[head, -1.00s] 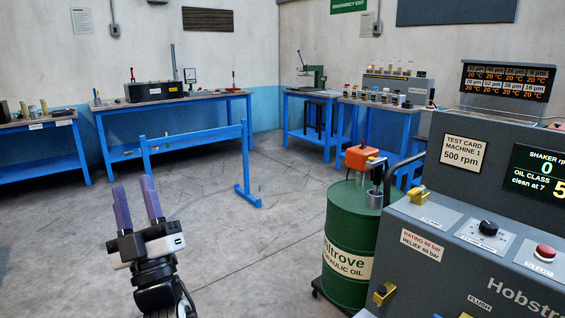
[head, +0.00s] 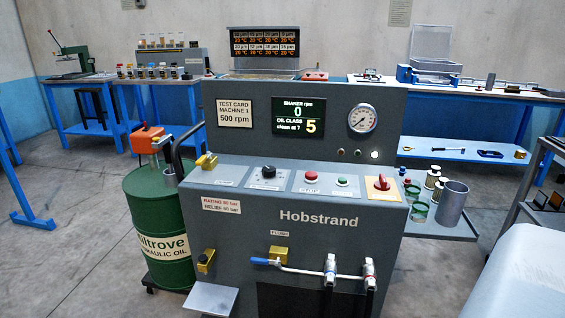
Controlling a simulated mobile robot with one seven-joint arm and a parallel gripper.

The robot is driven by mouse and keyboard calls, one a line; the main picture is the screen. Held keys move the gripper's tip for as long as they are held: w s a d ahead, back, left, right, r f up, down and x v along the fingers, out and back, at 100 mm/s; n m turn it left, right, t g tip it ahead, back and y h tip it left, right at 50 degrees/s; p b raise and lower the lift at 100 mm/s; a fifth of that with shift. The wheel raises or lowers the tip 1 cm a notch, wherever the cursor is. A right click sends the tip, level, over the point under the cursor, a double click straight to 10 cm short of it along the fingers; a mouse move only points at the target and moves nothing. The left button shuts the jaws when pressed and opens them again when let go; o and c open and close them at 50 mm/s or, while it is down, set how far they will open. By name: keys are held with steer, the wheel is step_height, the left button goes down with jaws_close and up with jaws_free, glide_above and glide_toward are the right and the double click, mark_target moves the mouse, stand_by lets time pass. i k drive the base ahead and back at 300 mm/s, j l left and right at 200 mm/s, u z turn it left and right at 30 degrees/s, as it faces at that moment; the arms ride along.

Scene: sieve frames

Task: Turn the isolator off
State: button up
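A grey Hobstrand machine (head: 235,215) stands in the middle of the head view. A red rotary knob (head: 381,183) on a yellow-orange plate sits at the right end of its sloped panel and looks like the isolator. Its plate lettering is too small to read, and I cannot tell its setting for certain. The display (head: 299,116) is lit and reads shaker 0 rpm and oil class 5. A white lamp (head: 375,154) glows above the knob. My gripper is not in view.
Left of the knob are a green button (head: 342,181), a red stop button (head: 311,177) and a black knob (head: 268,171). A blue-handled valve (head: 265,261) and pipe stick out in front. A green oil drum (head: 158,225) stands left. A side shelf (head: 440,229) holds jars.

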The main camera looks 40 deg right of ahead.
mark_target(383, 185)
steer(key=z, duration=1.65)
